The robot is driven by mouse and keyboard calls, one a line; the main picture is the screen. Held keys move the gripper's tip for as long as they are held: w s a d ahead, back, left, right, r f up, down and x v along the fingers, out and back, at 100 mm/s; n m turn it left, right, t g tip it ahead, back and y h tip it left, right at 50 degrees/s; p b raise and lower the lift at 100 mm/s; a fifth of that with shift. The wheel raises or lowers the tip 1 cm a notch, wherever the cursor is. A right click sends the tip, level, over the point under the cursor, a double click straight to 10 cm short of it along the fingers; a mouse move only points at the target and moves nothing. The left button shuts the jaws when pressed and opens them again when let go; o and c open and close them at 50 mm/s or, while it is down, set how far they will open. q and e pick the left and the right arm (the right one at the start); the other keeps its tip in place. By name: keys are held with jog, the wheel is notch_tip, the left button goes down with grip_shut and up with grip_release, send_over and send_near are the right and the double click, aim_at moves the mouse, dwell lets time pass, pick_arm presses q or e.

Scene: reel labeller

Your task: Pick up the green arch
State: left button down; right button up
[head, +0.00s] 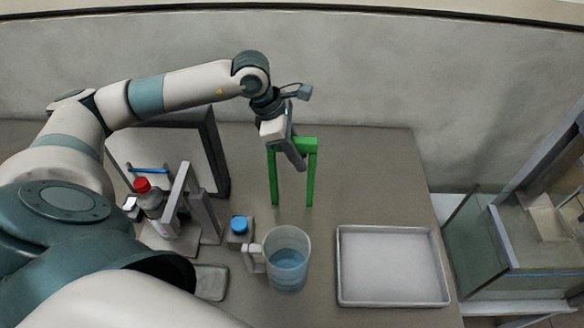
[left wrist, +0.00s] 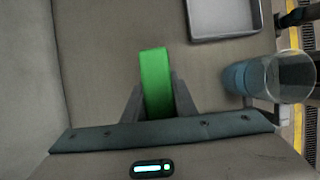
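The green arch (head: 312,175) stands upright on the grey table, with two legs and a crossbar. My left gripper (head: 298,160) is at its top from above, and one finger covers part of the crossbar. In the left wrist view the green bar (left wrist: 154,75) lies between the two fingers of my left gripper (left wrist: 157,95). Both fingers sit close against its sides with no clear gap, so the gripper looks shut on it. The leg bottoms appear to be at table level. My right gripper does not show.
A jug of blue liquid (head: 288,262) stands in front of the arch, with a blue-capped item (head: 239,226) beside it. An empty metal tray (head: 392,298) lies to the right. A red-capped bottle (head: 147,195) in a stand is at left. The table right of the arch is clear.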

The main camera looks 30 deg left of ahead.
aim_at(299, 142)
pick_arm(q)
jog(key=shift+r, duration=0.1)
jog(key=shift+r, duration=0.55)
jog(key=r, duration=0.1)
jog(key=r+p, duration=0.1)
jog(key=r, duration=0.1)
jog(key=shift+s+d+r, duration=0.15)
jog(key=shift+d+r, duration=0.1)
jog(key=shift+d, duration=0.05)
jog(key=s+d+r+p, duration=0.3)
jog(key=s+d+r, duration=0.3)
jog(key=d, duration=0.2)
jog(key=shift+s+d, duration=0.35)
jog(key=shift+s, duration=0.05)
jog(key=shift+r, duration=0.15)
